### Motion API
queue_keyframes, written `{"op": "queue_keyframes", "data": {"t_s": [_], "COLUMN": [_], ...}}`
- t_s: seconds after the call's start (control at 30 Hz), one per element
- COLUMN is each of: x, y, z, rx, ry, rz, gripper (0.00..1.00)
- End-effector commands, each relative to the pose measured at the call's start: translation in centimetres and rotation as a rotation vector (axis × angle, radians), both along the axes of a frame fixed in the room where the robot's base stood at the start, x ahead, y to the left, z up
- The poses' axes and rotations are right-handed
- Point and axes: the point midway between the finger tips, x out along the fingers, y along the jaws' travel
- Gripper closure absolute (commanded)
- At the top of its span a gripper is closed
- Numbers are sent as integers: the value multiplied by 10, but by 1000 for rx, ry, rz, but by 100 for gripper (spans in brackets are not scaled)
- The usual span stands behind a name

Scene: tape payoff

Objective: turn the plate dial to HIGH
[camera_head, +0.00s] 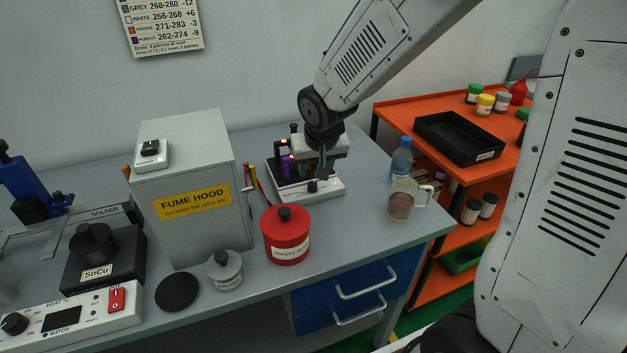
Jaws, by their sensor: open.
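A low white unit (329,190) with a dark top stands on the bench right of centre. A small black dial (313,186) sits on its front; its markings are too small to read. My gripper (323,173) is open and points down just above and slightly right of this dial. I cannot tell whether the fingers touch it. The gripper hides part of the unit's top, where a purple vial (287,165) and other dark pieces stand.
A red waste pot (285,240) stands close in front of the unit, with the fume hood (190,185) to the left. A glass mug (401,203) and blue bottle (401,158) stand right. A heat panel (85,318) with its own black knob is front left.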

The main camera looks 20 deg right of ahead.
Motion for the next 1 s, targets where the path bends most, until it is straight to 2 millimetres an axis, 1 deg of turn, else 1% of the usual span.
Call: {"op": "queue_keyframes", "data": {"t_s": [0.03, 0.2, 0.4, 0.53, 0.77, 0.8, 0.87, 0.9, 0.93, 0.97, 1.0], "x": [2, 13, 22, 24, 25, 25, 25, 25, 25, 25, 24], "y": [-1, -2, -3, -3, -3, -3, -3, -3, -3, -3, -3], "z": [-9, -34, -55, -60, -61, -61, -61, -61, -61, -61, -61], "rx": [0, 1, 0, 2, 2, 2, 2, 2, 2, 2, 2], "ry": [5, 6, 4, 2, 1, 1, 1, 2, 2, 2, 1], "rz": [0, -2, -2, -4, -4, -4, -4, -4, -4, -4, -4], "gripper": [56, 56, 56, 56, 56, 61, 78, 89, 98, 100, 100]}}
